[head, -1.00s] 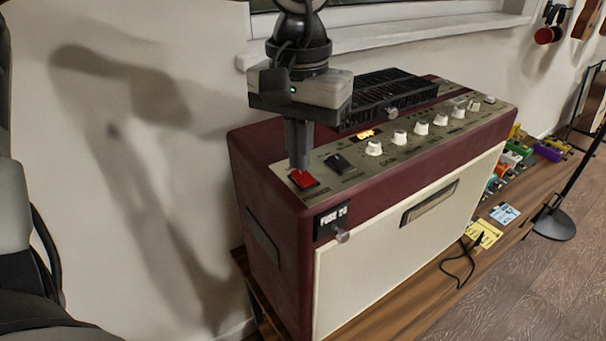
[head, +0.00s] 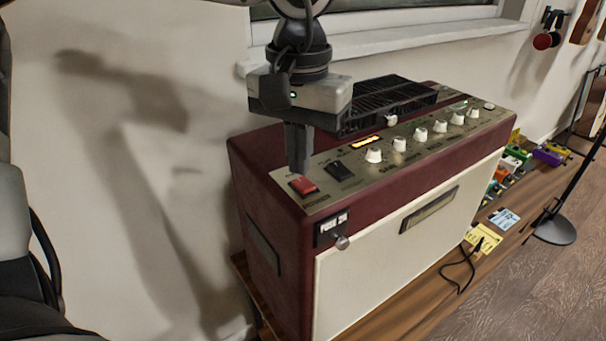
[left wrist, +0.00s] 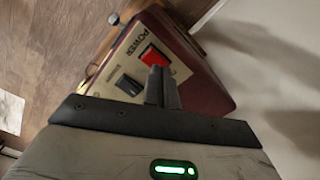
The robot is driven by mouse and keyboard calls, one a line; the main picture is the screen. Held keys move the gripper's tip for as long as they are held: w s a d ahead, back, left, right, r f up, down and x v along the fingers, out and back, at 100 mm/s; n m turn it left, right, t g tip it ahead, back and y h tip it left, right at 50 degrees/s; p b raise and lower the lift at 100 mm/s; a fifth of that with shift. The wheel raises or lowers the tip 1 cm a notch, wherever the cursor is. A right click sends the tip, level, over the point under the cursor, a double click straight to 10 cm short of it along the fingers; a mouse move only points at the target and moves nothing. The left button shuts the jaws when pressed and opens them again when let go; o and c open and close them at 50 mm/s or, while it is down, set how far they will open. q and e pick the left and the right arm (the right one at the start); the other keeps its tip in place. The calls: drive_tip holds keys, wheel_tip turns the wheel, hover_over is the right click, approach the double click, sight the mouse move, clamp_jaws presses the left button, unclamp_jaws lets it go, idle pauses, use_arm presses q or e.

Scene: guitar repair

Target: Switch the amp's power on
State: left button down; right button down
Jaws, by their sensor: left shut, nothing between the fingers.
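The amp (head: 262,185) is a dark red cabinet with a cream front, standing on a wooden bench. The red power switch (head: 303,186) is at the near left end of its control panel. The switch also shows in the left wrist view (left wrist: 149,53), by the word POWER. My left gripper (head: 299,170) points down with its fingers shut and empty, just above or touching the switch; I cannot tell which. Its fingertips (left wrist: 156,70) partly cover the switch in the left wrist view. A black switch (head: 341,171) lies just right of the red one. My right gripper is not in view.
Several white knobs (head: 374,155) and a lit orange display (head: 365,143) are further along the panel. A black vented box (head: 390,98) sits at the amp's back. A fuse label (head: 331,228) with a small knob is at the front left corner. Pedals (head: 517,153) stand beyond the amp.

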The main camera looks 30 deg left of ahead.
sight(299, 180)
use_arm(q)
wheel_tip(299, 180, up, 6)
drive_tip(key=p, duration=0.3)
drive_tip(key=shift+f+p, duration=0.2)
drive_tip(key=shift+p, duration=0.2)
